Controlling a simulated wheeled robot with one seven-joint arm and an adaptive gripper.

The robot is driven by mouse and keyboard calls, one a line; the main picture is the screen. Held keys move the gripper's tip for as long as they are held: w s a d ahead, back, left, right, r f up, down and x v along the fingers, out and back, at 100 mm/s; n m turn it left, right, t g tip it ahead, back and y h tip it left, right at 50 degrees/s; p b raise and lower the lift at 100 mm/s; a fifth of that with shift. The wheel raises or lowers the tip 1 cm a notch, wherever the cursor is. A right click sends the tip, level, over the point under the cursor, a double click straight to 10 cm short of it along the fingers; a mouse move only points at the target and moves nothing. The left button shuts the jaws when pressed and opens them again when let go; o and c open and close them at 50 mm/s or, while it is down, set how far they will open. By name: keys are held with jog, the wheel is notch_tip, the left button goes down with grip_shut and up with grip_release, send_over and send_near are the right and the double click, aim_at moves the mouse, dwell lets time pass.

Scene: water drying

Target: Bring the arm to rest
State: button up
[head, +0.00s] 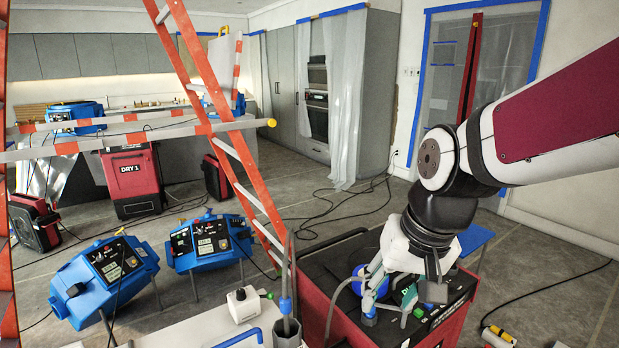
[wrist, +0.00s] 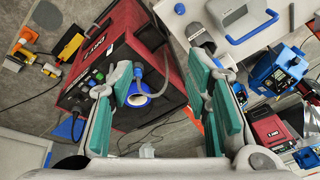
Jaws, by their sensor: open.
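My arm (head: 545,125) reaches in from the right in the head view, bent downward at the wrist. My gripper (head: 388,318) hangs low over the black top of a red drying machine (head: 325,266). In the wrist view my gripper (wrist: 168,88) has its teal-padded fingers spread wide with nothing held between them. A blue round hose fitting (wrist: 139,98) on a grey hose shows beside the left finger. In the head view the fitting (head: 359,284) is partly behind a finger. I cannot tell whether the finger touches it.
A white worktop (head: 215,330) with a grey hose holder (head: 287,330) stands left of the machine. Blue air movers (head: 108,268) and an orange ladder (head: 235,145) are farther left. Black cables cross the floor. Yellow plugs (head: 500,335) lie at the lower right.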

jog(key=s+d+r+t, duration=0.1)
jog(key=s+d+r, duration=0.2)
jog(key=s, duration=0.3)
jog(key=s+d+r+n+t+h, duration=0.1)
jog(key=s+d+r, duration=0.1)
jog(key=s, duration=0.4)
jog(key=shift+s+d+r+t, duration=0.3)
jog(key=shift+s+d+r, duration=0.1)
jog(key=shift+d, duration=0.5)
